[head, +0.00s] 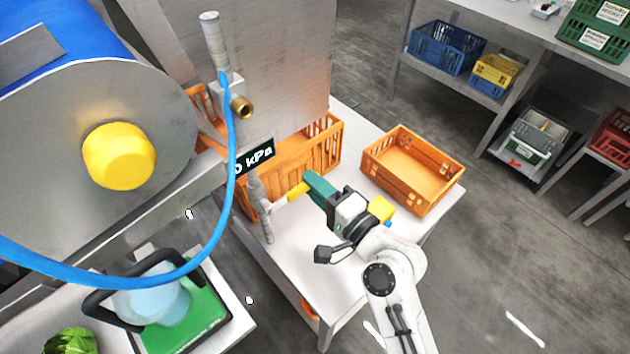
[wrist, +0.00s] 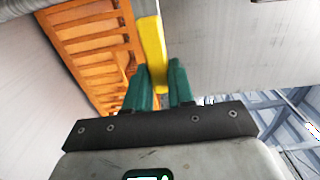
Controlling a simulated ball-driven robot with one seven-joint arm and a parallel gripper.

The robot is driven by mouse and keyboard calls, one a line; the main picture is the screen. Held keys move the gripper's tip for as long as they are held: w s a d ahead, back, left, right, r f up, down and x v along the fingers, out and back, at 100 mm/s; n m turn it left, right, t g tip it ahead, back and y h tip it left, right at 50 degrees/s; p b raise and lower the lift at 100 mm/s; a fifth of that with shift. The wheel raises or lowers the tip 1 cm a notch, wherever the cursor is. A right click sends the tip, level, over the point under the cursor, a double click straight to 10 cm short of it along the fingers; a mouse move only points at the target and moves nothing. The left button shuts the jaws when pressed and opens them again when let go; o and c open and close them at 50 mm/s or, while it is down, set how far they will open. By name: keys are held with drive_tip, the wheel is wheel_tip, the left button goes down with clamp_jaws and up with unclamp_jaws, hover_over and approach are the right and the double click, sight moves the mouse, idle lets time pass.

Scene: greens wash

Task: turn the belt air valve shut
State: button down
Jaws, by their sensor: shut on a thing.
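The air valve's yellow lever (head: 297,192) sticks out to the right from the grey standing pipe (head: 261,208), roughly across it. My gripper (head: 308,186), with green fingers, is shut on the lever's outer end. In the wrist view the yellow lever (wrist: 152,52) runs up and away from between the green fingertips (wrist: 163,88). The dark pressure display (head: 254,156) on the pipe shows "0 kPa"; its left edge is partly behind the blue hose (head: 229,150), so digits before the 0 may be hidden. The valve body is not clear.
An orange slatted crate (head: 318,150) stands close behind the lever. An empty orange crate (head: 410,172) sits to the right on the white table (head: 300,262). Floor at right is open.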

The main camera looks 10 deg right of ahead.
drive_tip(key=shift+f, duration=0.3)
drive_tip(key=c, duration=1)
unclamp_jaws()
drive_tip(key=shift+r, duration=0.1)
drive_tip(key=shift+o, duration=0.2)
drive_tip(key=b+v, duration=0.3)
drive_tip(key=v, duration=0.7)
drive_tip(key=shift+s+d, duration=0.3)
drive_tip(key=s+d+f+n+g+h, duration=0.2)
drive_tip(key=s+d+f+n+g, duration=0.15)
drive_tip(key=f, duration=0.35)
drive_tip(key=s+d+f+n+g+h, duration=0.2)
drive_tip(key=s+f+n+g+h, duration=0.15)
drive_tip(key=s+f, duration=0.2)
drive_tip(key=s+d+f+n+g+h, duration=0.3)
drive_tip(key=s+d+g, duration=0.4)
drive_tip(key=s+d, duration=0.3)
wheel_tip(320, 180, down, 2)
drive_tip(key=shift+s+d+f+n+h, duration=0.3)
drive_tip(key=shift+s+h, duration=0.55)
drive_tip(key=shift+s, duration=0.3)
